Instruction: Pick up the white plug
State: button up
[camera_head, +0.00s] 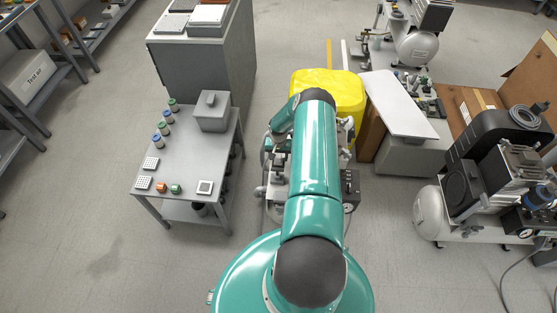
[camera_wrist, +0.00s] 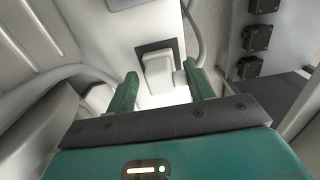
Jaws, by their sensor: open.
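In the wrist view, a white plug (camera_wrist: 158,76) with rounded edges sits against a dark square plate (camera_wrist: 174,46). My gripper (camera_wrist: 161,69) has two green fingers, spread apart, one on the left of the plug and one on the right. The plug shows in the gap between the fingertips, nearer the right one. I cannot tell whether either finger touches it. In the head view, my own teal arm hides the gripper and the plug.
In the wrist view, a pale hose (camera_wrist: 194,30) runs close by the right finger, and dark knobs (camera_wrist: 256,38) stand farther right. In the head view, a grey table (camera_head: 198,165) stands left, a yellow cover (camera_head: 340,90) lies ahead, and compressors (camera_head: 430,215) stand right.

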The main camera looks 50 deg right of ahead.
jog(key=c, duration=1.1)
jog(key=shift+r, duration=0.1)
